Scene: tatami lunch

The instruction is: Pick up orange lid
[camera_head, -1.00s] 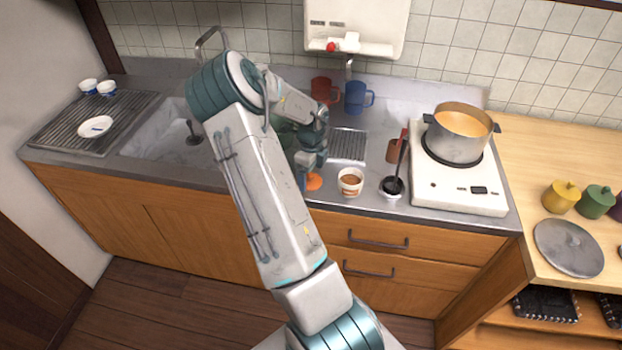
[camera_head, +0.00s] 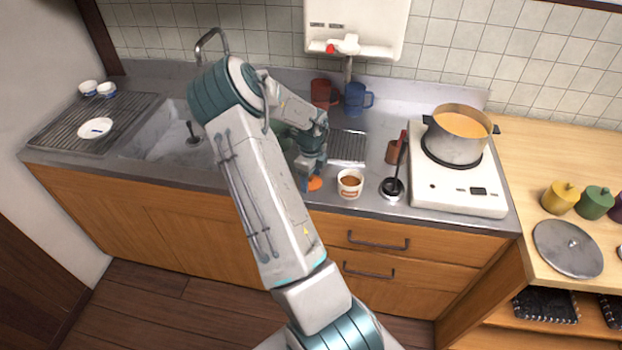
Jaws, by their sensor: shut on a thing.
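The orange lid (camera_head: 315,184) is a small orange disc low at the front edge of the steel counter, left of a white cup. My gripper (camera_head: 307,183) is at the lid's left side, pointing down, with its fingers shut on it. The fingers hide part of the lid. I cannot tell whether the lid is clear of the counter.
The white cup with brown contents (camera_head: 350,183) stands close to the right of the lid. A black ladle in a small dish (camera_head: 392,188) and a stove (camera_head: 457,178) with a pot (camera_head: 458,135) are further right. Red (camera_head: 321,93) and blue (camera_head: 356,98) mugs stand behind.

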